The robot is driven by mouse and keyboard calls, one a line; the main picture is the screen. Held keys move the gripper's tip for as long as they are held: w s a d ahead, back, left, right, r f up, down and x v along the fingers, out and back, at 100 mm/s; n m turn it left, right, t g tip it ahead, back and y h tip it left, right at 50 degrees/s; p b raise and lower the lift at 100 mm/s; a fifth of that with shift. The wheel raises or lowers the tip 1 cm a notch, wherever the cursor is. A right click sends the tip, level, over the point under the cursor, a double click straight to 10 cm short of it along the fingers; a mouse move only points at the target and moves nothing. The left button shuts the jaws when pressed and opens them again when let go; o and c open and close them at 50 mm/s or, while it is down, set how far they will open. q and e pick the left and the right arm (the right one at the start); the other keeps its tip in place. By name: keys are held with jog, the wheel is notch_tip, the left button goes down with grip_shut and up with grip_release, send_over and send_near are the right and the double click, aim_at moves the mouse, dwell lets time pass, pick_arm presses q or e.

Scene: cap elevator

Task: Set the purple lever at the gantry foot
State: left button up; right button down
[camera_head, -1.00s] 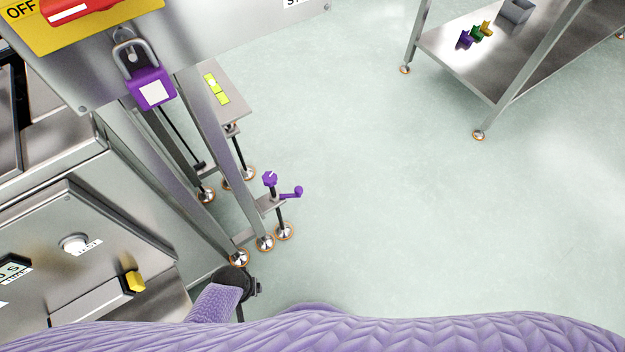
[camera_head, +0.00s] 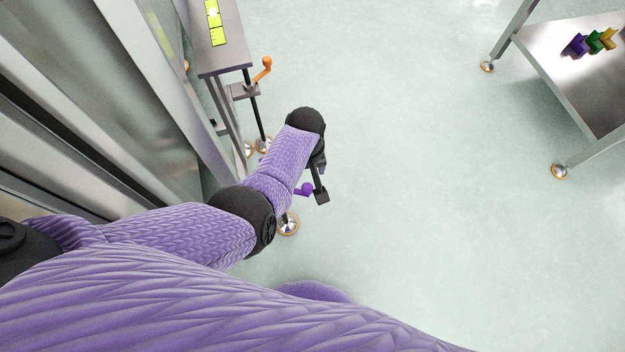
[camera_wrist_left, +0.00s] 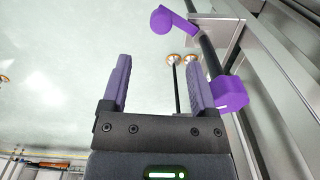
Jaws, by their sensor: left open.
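The purple lever (camera_head: 306,188) shows in the head view only as its knob and a bit of its arm; my left arm hides the rest. In the left wrist view the lever (camera_wrist_left: 175,22) has a round knob and short arm at a bracket on a dark rod, beyond my fingertips. A purple faceted knob (camera_wrist_left: 229,94) sits on the same rod, close beside the right-hand finger; I cannot tell whether they touch. My left gripper (camera_wrist_left: 158,75) is open with nothing between its purple fingers. In the head view the gripper (camera_head: 320,195) hangs beside the lever knob.
An orange lever (camera_head: 264,67) sits on another foot farther back, near a platform with a yellow-green level (camera_head: 215,22). Steel gantry posts (camera_head: 165,85) stand on the left. A steel table (camera_head: 590,75) with coloured pieces is at the right. The floor between is clear.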

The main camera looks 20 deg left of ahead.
aim_at(307, 187)
pick_arm(q)
notch_tip(307, 187, down, 10)
jog(key=b, duration=0.7)
jog(key=shift+s+r, duration=0.15)
jog(key=shift+r, duration=0.25)
grip_shut()
pick_arm(e)
jog(key=s+x, duration=0.1)
jog(key=x, duration=0.5)
jog(key=shift+s+a+f+g, duration=0.2)
jog(key=shift+s+a+g, duration=0.1)
jog(key=shift+g, duration=0.1)
jog(key=shift+d, duration=0.3)
jog(key=shift+a, duration=0.25)
